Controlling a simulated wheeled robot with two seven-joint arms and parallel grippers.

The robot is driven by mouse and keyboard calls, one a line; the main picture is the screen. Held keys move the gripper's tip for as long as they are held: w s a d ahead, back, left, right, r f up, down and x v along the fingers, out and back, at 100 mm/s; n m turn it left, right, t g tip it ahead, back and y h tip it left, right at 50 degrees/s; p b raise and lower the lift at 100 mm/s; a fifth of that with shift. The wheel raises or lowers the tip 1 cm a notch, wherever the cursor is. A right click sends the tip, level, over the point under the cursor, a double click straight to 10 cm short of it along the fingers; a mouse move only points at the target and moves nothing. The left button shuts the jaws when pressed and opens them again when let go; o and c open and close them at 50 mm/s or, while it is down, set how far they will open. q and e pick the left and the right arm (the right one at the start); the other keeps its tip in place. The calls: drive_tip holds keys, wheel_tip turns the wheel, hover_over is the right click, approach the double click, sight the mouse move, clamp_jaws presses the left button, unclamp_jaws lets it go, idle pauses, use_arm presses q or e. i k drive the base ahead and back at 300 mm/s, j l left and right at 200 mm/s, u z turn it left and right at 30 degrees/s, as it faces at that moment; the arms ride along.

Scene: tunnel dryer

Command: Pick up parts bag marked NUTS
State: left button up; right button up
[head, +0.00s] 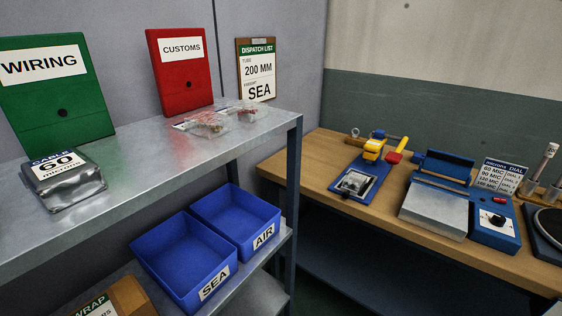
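Two small clear bags with reddish markings lie on the upper metal shelf, near its far right end. The nearer bag (207,127) has a flat end or label toward the left. The other bag (249,113) lies just right of it, by the back. Their print is too small to read, so I cannot tell which is marked NUTS. A wrapped packet labelled CABLE 60 microns (72,190) sits at the shelf's left. Neither of my grippers is in view.
Green WIRING (60,110) and red CUSTOMS (185,85) binders and a dispatch clipboard (256,88) stand behind. Blue SEA (165,284) and AIR (222,237) bins are below the upper shelf (150,182). A wooden bench (330,212) holds a sealer (434,208) and dial box (497,236).

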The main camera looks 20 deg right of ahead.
sight(355, 181)
drive_tip(key=l+z, duration=0.4)
drive_tip(key=i+l+z, duration=0.2)
drive_tip(key=l+z, duration=0.25)
drive_tip(key=i+l+z, duration=0.2)
drive_tip(key=l+z, duration=0.2)
drive_tip(key=i+l, duration=0.2)
